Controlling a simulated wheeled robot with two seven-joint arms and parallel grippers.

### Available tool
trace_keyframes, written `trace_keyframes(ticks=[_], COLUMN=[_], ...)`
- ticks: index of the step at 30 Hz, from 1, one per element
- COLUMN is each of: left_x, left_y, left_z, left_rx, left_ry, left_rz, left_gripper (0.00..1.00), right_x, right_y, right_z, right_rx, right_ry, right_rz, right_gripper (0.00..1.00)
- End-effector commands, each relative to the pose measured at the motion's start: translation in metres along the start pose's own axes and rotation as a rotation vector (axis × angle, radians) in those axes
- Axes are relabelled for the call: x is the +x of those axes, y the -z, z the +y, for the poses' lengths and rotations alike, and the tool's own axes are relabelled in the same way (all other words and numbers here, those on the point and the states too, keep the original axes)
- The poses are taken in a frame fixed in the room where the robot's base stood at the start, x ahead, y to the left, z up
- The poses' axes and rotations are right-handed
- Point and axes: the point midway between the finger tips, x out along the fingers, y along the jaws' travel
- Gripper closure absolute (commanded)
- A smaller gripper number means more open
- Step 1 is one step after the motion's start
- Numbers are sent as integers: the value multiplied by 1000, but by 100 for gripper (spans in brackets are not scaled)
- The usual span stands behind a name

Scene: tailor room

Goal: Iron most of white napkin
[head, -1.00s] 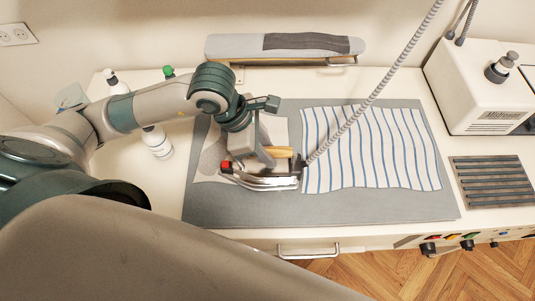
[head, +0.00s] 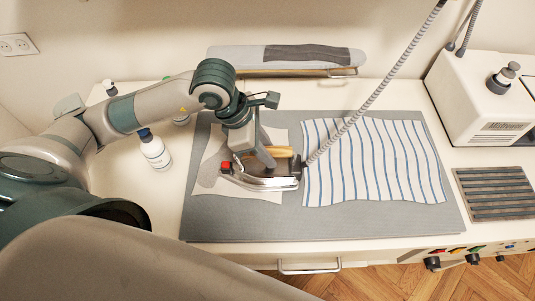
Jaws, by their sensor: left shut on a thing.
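The white napkin (head: 240,196) lies flat on the left part of the grey ironing mat (head: 330,222), and a darker grey patch shows on its left side. A silver iron (head: 262,181) with a wooden handle rests on or just above the napkin's right part and hides some of it. My left gripper (head: 268,158) reaches down from above and is shut on the iron's handle. The iron's soleplate is hidden, so I cannot tell whether it touches the cloth. My right gripper is not in view.
A blue-striped cloth (head: 375,163) lies on the mat just right of the iron. A ribbed hose (head: 382,82) rises from the iron to the upper right. A white bottle (head: 154,150) stands left of the mat. A slatted rest (head: 494,192) and a white machine (head: 484,92) are at right.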

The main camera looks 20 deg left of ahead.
Motion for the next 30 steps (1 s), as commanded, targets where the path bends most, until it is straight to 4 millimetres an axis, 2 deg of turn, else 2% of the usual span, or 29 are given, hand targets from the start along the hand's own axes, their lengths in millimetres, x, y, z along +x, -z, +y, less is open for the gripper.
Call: trace_keyframes(ticks=[30], left_x=[-2], left_y=[-2], left_z=[36], left_rx=[0], left_ry=[-7], left_rz=[-6], left_gripper=[100], right_x=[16], right_y=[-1], right_z=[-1], right_rx=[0], right_ry=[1], right_rz=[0], right_gripper=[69])
